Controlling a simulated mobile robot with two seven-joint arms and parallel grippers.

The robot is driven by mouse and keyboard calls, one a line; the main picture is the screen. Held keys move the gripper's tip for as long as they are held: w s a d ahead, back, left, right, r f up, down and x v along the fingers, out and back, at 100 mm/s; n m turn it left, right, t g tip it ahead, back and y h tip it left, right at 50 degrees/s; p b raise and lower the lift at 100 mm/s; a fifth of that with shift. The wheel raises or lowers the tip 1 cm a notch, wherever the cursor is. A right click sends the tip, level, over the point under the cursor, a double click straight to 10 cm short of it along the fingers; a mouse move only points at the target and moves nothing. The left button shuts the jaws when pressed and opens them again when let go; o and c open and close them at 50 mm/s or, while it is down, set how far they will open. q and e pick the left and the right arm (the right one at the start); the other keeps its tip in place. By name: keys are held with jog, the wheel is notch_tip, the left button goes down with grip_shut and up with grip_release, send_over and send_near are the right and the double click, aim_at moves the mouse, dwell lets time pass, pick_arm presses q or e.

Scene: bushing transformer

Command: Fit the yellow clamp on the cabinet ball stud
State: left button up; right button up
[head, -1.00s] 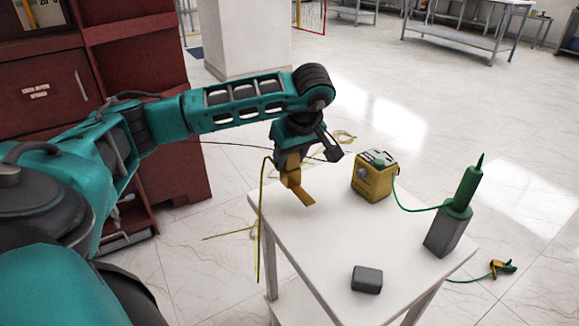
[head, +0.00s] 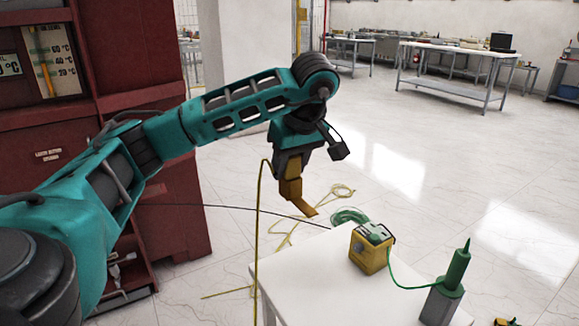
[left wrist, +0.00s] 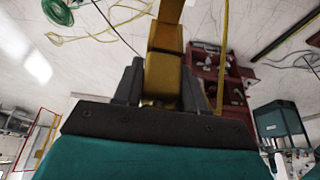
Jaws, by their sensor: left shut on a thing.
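My left gripper (head: 291,170) is shut on the yellow clamp (head: 292,190), which hangs below it with its flat tongue angled down to the right. The clamp is above the white table's back left corner, apart from its top. In the left wrist view the clamp (left wrist: 162,75) sits between the two dark fingers (left wrist: 160,85). A yellow cable (head: 260,215) hangs from the clamp. The dark red cabinet (head: 165,225) stands at the left, partly behind my left arm; it also shows in the left wrist view (left wrist: 235,75). I cannot make out the ball stud. My right gripper is out of view.
The white table (head: 300,275) holds a yellow box (head: 370,250) and a green-topped grey device (head: 445,290) joined by a green cable. Coiled yellow cable (head: 340,191) lies on the floor behind. Floor between cabinet and table is mostly open, crossed by a thin dark cable.

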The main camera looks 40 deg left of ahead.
pick_arm(q)
notch_tip(320, 180, up, 3)
jog(key=shift+f+p, duration=0.15)
jog(key=shift+p, duration=0.9)
jog(key=shift+r+p, duration=0.95)
jog(key=shift+p, duration=0.1)
jog(key=shift+r, duration=0.2)
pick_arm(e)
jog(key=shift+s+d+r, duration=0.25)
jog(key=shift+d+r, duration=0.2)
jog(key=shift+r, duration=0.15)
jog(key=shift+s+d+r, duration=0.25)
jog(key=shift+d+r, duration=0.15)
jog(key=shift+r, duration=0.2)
pick_arm(q)
jog(key=shift+f, duration=0.1)
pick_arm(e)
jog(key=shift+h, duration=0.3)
